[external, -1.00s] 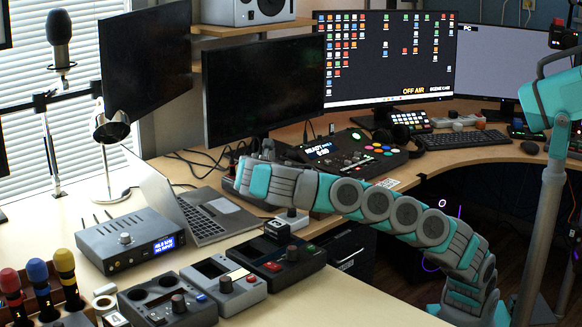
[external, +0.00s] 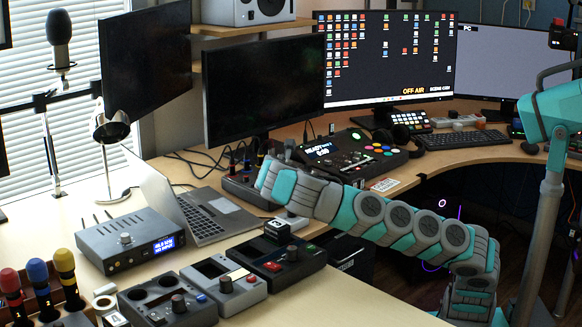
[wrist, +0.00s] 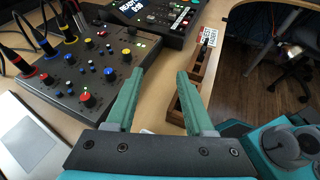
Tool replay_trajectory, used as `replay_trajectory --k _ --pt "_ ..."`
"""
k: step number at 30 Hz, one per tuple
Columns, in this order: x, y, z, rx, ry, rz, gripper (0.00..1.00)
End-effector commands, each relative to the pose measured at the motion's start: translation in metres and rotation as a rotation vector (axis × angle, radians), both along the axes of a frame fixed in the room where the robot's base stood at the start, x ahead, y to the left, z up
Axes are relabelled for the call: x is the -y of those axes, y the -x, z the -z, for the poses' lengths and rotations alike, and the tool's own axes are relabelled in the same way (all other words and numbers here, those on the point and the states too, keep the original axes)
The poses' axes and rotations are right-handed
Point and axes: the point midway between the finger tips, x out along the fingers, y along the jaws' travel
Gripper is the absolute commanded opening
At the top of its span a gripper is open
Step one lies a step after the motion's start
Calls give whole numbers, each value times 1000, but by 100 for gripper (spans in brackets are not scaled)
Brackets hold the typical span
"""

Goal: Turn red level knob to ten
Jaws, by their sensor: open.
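A dark mixer panel (wrist: 75,70) with colored knobs lies at the left of the wrist view. A large red knob (wrist: 87,99) sits near its close corner; a smaller red knob (wrist: 46,80) is farther left. I cannot read which is the level knob, or its scale. My gripper (wrist: 158,88) is open and empty, with its fingers to the right of the large red knob, apart from it. In the external view the mixer (external: 240,191) shows behind the laptop, partly hidden by my arm; the gripper fingers are hidden there.
Cables with colored plugs (wrist: 68,36) enter the mixer's far side. A console with a READY screen (wrist: 140,8) stands beyond. The laptop (external: 200,215) is beside the mixer.

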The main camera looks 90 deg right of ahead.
Motion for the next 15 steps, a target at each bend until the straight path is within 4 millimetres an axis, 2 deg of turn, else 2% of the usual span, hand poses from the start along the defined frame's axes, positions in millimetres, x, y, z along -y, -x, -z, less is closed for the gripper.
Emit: replay_trajectory --k 15 --pt "-14 37 -2 -4 2 0 53"
